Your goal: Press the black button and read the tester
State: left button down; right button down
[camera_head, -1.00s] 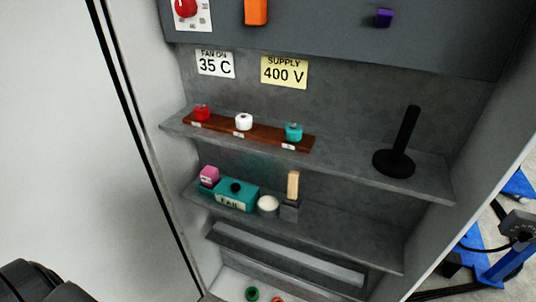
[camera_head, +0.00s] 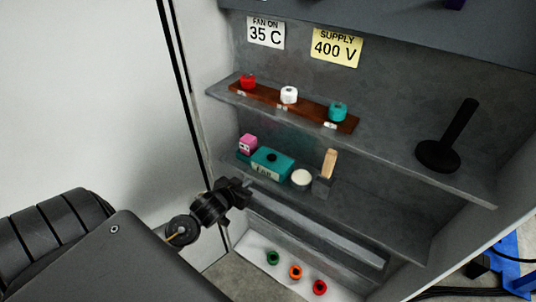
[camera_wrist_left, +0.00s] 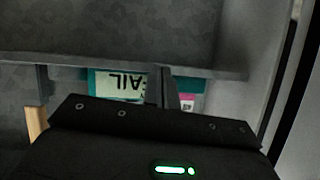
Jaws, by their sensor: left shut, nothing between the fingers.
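The tester is a teal box (camera_head: 270,163) on the lower shelf, with a black button (camera_head: 272,156) on its top. Its front label reads FAIL in the head view. The label (camera_wrist_left: 118,85) also shows in the left wrist view, upside down and partly hidden by the fingers. My left gripper (camera_head: 243,187) is shut and empty, in front of the lower shelf and just below and left of the tester. Its fingers (camera_wrist_left: 162,88) point toward the tester in the wrist view. The button is not visible there. My right gripper is not in view.
A pink block (camera_head: 248,144) stands left of the tester; a white round piece (camera_head: 301,178) and a grey holder with a wooden piece (camera_head: 328,165) stand right. The upper shelf (camera_head: 385,153) overhangs, carrying a brown rack (camera_head: 262,96) and a black post (camera_head: 460,135).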

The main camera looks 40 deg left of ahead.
pick_arm(q)
jog(key=s+d+r+t+h, duration=0.1)
jog(key=d+r+t, duration=0.1)
jog(key=r, duration=1.2)
jog(key=shift+s+d, duration=0.15)
jog(key=shift+d, duration=0.55)
jog(key=p, duration=0.3)
send_over(268, 163)
notch_tip(268, 163, down, 2)
jog(key=shift+f, duration=0.1)
notch_tip(268, 163, down, 3)
jog(key=shift+r, duration=0.15)
jog(key=shift+f, duration=0.7)
jog(key=shift+f, duration=0.1)
